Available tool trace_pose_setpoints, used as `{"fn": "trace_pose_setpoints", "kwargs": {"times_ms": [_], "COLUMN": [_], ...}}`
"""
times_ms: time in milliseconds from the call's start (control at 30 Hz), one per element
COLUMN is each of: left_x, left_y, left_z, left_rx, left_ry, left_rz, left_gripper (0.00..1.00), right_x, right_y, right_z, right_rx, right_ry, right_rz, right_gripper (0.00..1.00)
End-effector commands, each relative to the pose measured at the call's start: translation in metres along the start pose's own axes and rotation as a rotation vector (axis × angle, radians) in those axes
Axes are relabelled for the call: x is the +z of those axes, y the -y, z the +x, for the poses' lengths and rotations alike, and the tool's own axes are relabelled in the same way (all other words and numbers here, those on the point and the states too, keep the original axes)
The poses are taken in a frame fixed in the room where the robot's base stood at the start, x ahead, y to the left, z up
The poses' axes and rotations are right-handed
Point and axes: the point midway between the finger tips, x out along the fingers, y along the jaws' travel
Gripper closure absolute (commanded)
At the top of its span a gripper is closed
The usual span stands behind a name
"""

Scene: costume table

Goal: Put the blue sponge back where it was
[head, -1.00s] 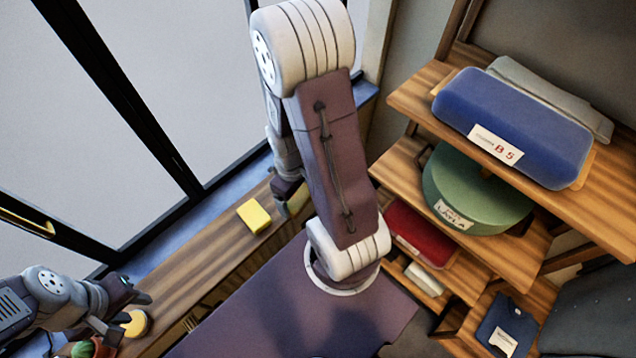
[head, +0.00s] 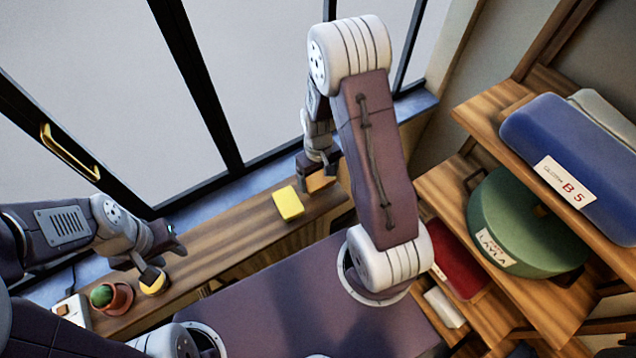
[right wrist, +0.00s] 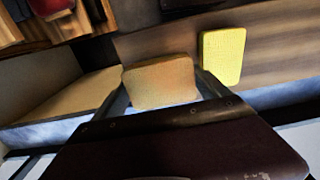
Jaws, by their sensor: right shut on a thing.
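I see no blue sponge in either current view. My right gripper (head: 318,170) is shut on an orange-tan sponge-like block (head: 322,183), over the far end of the wooden ledge under the window. The block (right wrist: 160,82) sits between the fingers (right wrist: 163,92) in the right wrist view. I cannot tell whether it touches the ledge. A yellow sponge (head: 288,203) lies on the ledge close by, and beside the held block in the right wrist view (right wrist: 222,56). My left gripper (head: 163,262) looks open and empty above a round yellow thing (head: 153,283).
A potted cactus (head: 112,297) and a pale box (head: 70,310) stand at the ledge's left end. A shelf on the right holds a blue case (head: 570,150), a green round box (head: 520,225) and a red item (head: 458,260). The ledge's middle (head: 225,245) is clear.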

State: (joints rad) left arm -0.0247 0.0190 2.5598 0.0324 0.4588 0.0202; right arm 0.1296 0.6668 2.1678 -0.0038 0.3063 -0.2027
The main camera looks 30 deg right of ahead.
Motion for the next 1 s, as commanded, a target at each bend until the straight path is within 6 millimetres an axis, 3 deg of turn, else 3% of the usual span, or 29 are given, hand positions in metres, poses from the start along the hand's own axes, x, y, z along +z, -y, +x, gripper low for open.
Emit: {"fn": "trace_pose_setpoints", "kwargs": {"times_ms": [133,367,767,800,833,1000], "left_x": [0.000,0.000,0.000,0.000,0.000,0.000], "left_y": [0.000,0.000,0.000,0.000,0.000,0.000], "left_z": [0.000,-0.003,0.002,0.000,0.000,0.000], "left_rx": [0.000,0.000,0.000,0.000,0.000,0.000], "left_ry": [0.000,0.000,0.000,0.000,0.000,0.000], "left_rz": [0.000,0.000,0.000,0.000,0.000,0.000], "left_gripper": [0.64,0.64,0.64,0.64,0.64,0.64], "right_x": [-0.002,-0.001,-0.001,-0.002,-0.001,-0.001], "right_y": [0.001,0.001,0.001,0.001,0.001,0.001], "right_z": [0.004,0.040,0.047,0.045,0.045,0.045], "right_rx": [0.000,-0.001,0.000,0.000,0.000,0.000], "right_ry": [0.002,0.003,0.000,0.000,0.000,0.000], "right_rz": [0.000,0.000,0.000,0.000,0.000,0.000], "right_gripper": [0.53,0.53,0.53,0.04,0.00,0.00]}}
